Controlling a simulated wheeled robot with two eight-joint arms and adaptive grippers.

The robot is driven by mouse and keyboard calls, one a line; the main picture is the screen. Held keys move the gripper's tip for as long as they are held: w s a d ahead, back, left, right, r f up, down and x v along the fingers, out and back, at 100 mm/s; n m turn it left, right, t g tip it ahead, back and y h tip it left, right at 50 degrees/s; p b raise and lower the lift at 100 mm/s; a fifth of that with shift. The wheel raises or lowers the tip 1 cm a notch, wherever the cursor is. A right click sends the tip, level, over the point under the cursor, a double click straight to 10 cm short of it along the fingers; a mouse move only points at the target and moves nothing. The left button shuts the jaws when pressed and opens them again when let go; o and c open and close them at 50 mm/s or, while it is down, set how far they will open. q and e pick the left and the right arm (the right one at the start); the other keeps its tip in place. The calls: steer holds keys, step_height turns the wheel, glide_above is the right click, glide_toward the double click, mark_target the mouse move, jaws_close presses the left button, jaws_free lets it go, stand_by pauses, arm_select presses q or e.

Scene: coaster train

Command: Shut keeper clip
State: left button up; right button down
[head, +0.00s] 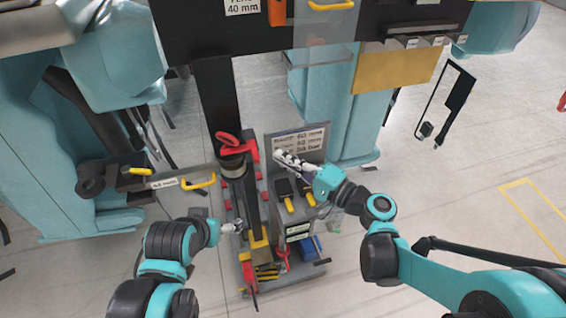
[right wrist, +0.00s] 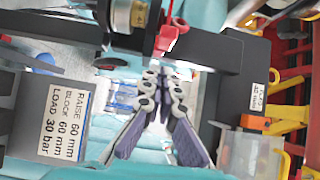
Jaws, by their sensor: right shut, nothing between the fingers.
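A bright red part (head: 237,143) sits at the top of a dark cylinder (head: 233,167) on the cart; I cannot tell for sure that it is the keeper clip. A red part (right wrist: 172,38) also shows in the right wrist view, just beyond my fingertips. My right gripper (head: 283,157) is shut and empty, in front of the sign board and to the right of the red part, apart from it in the head view. Its fingers (right wrist: 160,78) converge in the right wrist view. My left gripper (head: 233,227) is low beside the dark column; its fingers are too small to read.
A grey sign board (head: 300,140) stands behind my right gripper; its lettering (right wrist: 65,112) shows in the right wrist view. The cart holds yellow-handled tools (head: 288,204) and a blue box (head: 308,246). Teal machinery (head: 325,90) stands behind.

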steer(key=s+d+p, duration=0.2)
steer(key=s+d, duration=0.4)
steer(key=s, duration=0.2)
step_height(320, 180, down, 9)
steer(key=s+d+n+g+h, duration=0.2)
steer(key=n+g+h, duration=0.1)
steer(key=h, duration=0.4)
arm_select(q)
steer(key=shift+w+d+r, duration=0.1)
steer(key=shift+d+r, duration=0.1)
steer(key=shift+r, duration=0.75)
arm_select(e)
steer(key=s+d+r+n+h, duration=0.1)
steer(key=s+d+n+h, duration=0.1)
steer(key=d+n+h, duration=0.2)
steer(key=d+h, duration=0.3)
steer(key=d, duration=0.4)
steer(key=shift+s+d+r+g+h, duration=0.15)
steer(key=shift+s+d+g+h, duration=0.05)
steer(key=shift+s+g+h, duration=0.15)
